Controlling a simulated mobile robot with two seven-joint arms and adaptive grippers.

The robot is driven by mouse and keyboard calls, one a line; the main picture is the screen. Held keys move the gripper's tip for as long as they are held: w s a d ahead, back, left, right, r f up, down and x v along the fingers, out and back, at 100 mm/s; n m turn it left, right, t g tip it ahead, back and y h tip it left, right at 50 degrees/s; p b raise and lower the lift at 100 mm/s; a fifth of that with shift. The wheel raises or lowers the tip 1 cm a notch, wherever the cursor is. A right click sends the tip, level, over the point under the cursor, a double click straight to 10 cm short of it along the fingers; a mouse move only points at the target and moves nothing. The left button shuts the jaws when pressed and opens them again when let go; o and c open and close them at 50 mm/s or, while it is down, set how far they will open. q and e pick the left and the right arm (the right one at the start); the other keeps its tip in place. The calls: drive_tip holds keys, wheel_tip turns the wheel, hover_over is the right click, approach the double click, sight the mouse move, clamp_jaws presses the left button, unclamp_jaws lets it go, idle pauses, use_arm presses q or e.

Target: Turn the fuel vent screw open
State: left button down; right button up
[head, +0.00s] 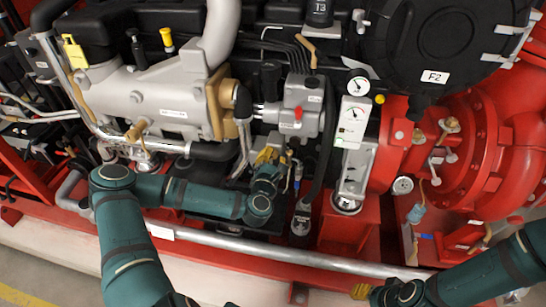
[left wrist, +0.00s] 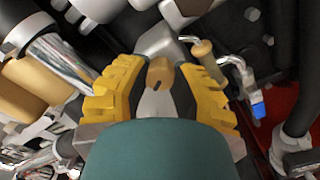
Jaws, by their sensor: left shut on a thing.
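My left gripper (head: 268,155) reaches in to the engine's middle, just below the grey filter housing. In the left wrist view its yellow fingers (left wrist: 159,85) are shut on the fuel vent screw (left wrist: 159,72), a small tan-brass piece with a dark slot in its end. The screw sits in front of a grey metal body (left wrist: 160,42). In the head view the screw is hidden by the gripper and wrist. My right gripper (head: 372,292) is at the bottom edge, away from the engine, and its fingers are too unclear to read.
The grey housing (head: 303,105) with a red knob stands just above my left gripper. A small pipe with a blue end (left wrist: 257,106) is close to the right finger. A silver rail (head: 290,255) runs along the front. A gauge panel (head: 352,122) and red pump (head: 480,150) stand to the right.

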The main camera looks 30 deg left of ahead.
use_arm(q)
drive_tip(key=shift+a, duration=0.1)
drive_tip(key=c, duration=0.7)
unclamp_jaws()
drive_tip(key=shift+c, duration=0.2)
drive_tip(key=shift+s, duration=0.1)
drive_tip(key=v, duration=0.7)
drive_tip(key=shift+s, duration=0.15)
